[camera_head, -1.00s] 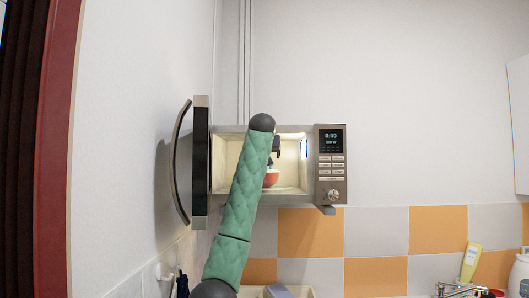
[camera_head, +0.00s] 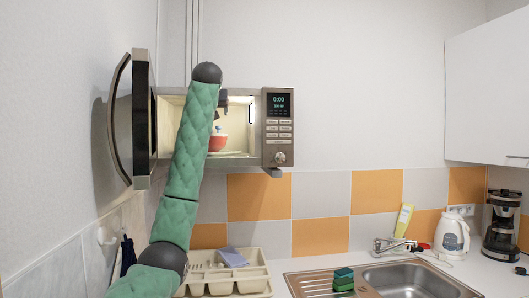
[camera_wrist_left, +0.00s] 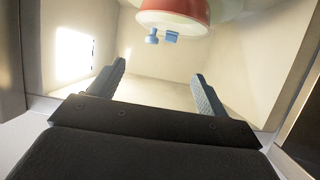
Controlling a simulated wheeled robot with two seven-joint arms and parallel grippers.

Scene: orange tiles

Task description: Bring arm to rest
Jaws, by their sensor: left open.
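The microwave (camera_head: 277,145) hangs on the wall at the left with its door (camera_head: 142,120) swung wide open. A red bowl (camera_head: 218,141) sits inside on the plate. My left arm rises in front of the opening and hides part of the interior. My left gripper (camera_head: 222,105) is partly hidden at the opening, above the bowl. In the left wrist view its two fingers (camera_wrist_left: 160,78) are spread apart with nothing between them. The red bowl (camera_wrist_left: 172,18) shows at the top edge of that view, apart from the fingers. My right gripper is not in view.
A cream cutlery tray (camera_head: 255,277) with a blue-grey item lies on the counter below. A white cupboard (camera_head: 487,90) hangs at upper right.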

